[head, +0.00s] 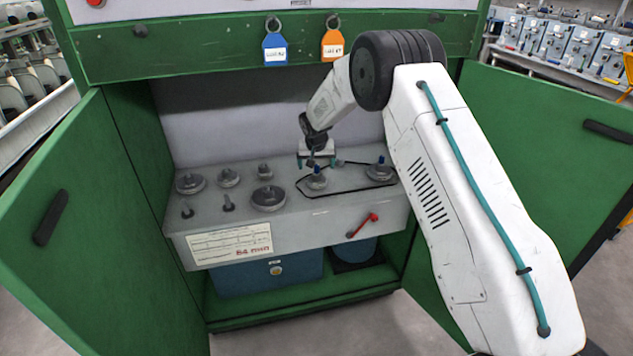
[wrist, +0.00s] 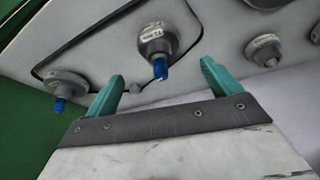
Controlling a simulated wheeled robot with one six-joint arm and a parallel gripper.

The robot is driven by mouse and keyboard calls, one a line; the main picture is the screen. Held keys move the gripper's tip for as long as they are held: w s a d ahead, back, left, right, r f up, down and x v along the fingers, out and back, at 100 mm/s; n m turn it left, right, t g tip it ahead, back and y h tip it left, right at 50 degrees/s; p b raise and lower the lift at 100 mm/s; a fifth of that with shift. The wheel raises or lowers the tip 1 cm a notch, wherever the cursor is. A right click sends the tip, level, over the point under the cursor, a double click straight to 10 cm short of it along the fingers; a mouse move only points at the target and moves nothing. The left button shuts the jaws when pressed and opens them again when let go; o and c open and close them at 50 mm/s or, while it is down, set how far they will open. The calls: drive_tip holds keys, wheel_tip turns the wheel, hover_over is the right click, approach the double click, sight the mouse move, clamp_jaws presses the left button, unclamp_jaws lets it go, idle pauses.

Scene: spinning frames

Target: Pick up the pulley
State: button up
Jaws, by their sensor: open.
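Several grey pulleys sit on the grey deck inside the open green cabinet; I cannot tell which one the task names. A pulley with a blue tip (head: 316,182) stands just below my gripper (head: 317,161). In the wrist view this pulley (wrist: 154,40) is ahead of the gap between my teal fingers (wrist: 162,86), apart from both. My gripper is open and empty. A second blue-tipped pulley (head: 380,173) is to the right; it shows at the left in the wrist view (wrist: 65,82). A black belt (head: 345,191) runs around these two.
Other pulleys stand on the deck's left, such as the large front one (head: 268,200), beside bare pegs (head: 228,204). A red lever (head: 366,224) is on the front face. Green doors (head: 75,235) stand open either side. Blue and orange tags (head: 275,48) hang above the opening.

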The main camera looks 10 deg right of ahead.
sight(317, 172)
drive_tip(key=shift+w+f, duration=0.2)
drive_tip(key=shift+f, duration=0.1)
drive_tip(key=x, duration=0.7)
drive_tip(key=shift+s+f, duration=0.15)
drive_tip(key=shift+f, duration=0.1)
drive_tip(key=c, duration=1.2)
